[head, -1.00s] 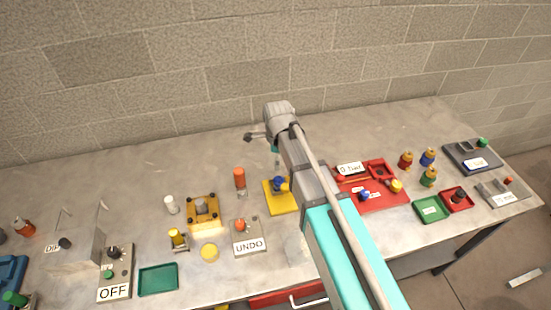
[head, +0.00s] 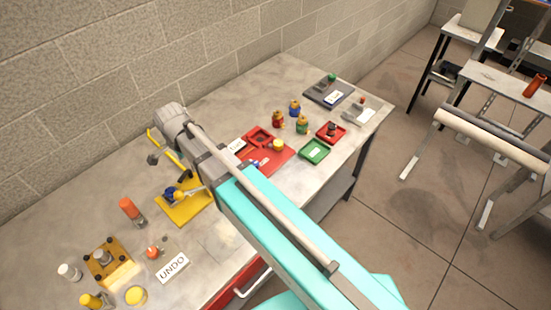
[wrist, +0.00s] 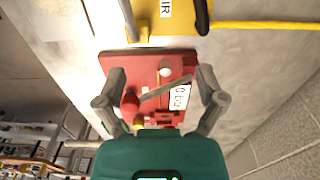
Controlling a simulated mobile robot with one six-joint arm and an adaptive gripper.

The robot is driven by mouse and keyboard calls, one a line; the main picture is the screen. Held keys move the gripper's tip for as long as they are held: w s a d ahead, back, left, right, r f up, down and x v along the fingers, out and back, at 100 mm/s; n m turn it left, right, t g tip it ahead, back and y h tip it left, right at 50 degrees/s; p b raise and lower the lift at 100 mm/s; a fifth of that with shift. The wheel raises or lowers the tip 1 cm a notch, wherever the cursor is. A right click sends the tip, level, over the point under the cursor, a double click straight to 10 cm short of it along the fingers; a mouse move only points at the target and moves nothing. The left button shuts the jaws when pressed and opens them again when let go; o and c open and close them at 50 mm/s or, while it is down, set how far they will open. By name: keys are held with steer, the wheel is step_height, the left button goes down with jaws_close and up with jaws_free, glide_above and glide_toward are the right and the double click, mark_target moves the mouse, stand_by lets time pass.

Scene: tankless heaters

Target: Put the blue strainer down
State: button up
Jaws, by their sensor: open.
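My gripper (wrist: 160,80) is open in the wrist view, with nothing held between its two fingers. Beneath it lies a red board (wrist: 117,66) with a red knob, a white knob and a white label. In the head view my arm hides most of the gripper. A blue fitting with brass-coloured ends (head: 295,109) stands upright on the bench beyond the red board and may be the blue strainer. Another blue part (head: 171,191) sits on the yellow plate (head: 190,208). I cannot tell for certain which is the strainer.
Red (head: 278,119) and green (head: 302,125) fittings stand near the blue fitting. A green tray (head: 314,151), a red tray (head: 333,132) and a dark board (head: 325,93) lie farther right. Bare bench shows along the wall. An orange cylinder (head: 132,212) stands at left.

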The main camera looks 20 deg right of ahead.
steer(key=s+d+n, duration=0.3)
steer(key=d+n, duration=0.2)
steer(key=d, duration=0.8)
steer(key=s+d+n, duration=0.3)
steer(key=d+n, duration=0.3)
steer(key=d, duration=0.8)
steer(key=shift+s, duration=0.3)
